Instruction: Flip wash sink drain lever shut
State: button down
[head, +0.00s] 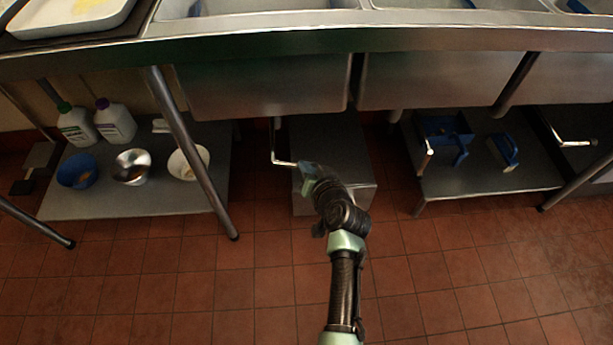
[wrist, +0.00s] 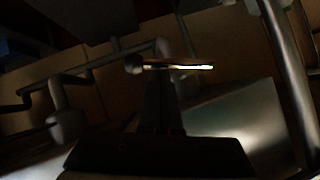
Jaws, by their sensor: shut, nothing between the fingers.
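A bent metal drain lever (head: 275,140) hangs under the left sink basin (head: 262,88). Its lower end turns right, toward my gripper (head: 306,172), which is under that basin. In the wrist view, my gripper (wrist: 164,85) has its fingers together and empty. A bright lever bar (wrist: 190,67) lies across the view just past the fingertips; I cannot tell whether they touch. Another lever (head: 428,150) hangs under the middle basin (head: 430,80), and a third lever (head: 562,138) under the right one. No label shows which basin is the wash sink.
A grey box (head: 335,150) stands on the tiled floor behind my gripper. A left low shelf (head: 100,205) holds bottles and bowls; a right low shelf (head: 480,185) holds blue items. A slanted sink leg (head: 190,150) stands left. The floor in front is clear.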

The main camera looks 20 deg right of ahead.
jog(key=w+a+f+m+t+y+b, duration=0.1)
jog(key=a+f+m+t+y+b, duration=0.3)
jog(key=b, duration=1.3)
jog(key=shift+w+a+f+m+t+y, duration=0.25)
jog(key=shift+f+m+y, duration=0.55)
jog(key=shift+f+m, duration=1.05)
jog(key=shift+r+b, duration=0.15)
jog(key=shift+b, duration=0.15)
